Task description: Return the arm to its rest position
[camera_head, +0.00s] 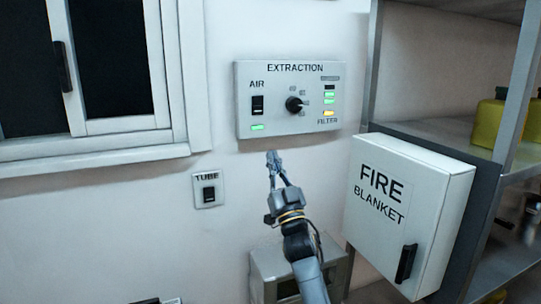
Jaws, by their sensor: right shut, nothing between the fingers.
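My right gripper (273,160) shows in the head view, at the end of my arm coming up from the bottom. It is shut and empty, with its fingers pointing up. It appears just below the extraction panel (250,98) on the wall; I cannot tell its distance from the wall. The panel has a black AIR switch (257,105) with a green light under it, a black knob (293,104), and green and amber lights on its right side. My left gripper is not in view.
A TUBE switch (208,190) is on the wall at left of my arm. A fire blanket box (400,215) stands close at right, beside metal shelves (425,130) holding a yellow container (487,122). A grey box (262,268) is low behind my arm. A window (110,75) is upper left.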

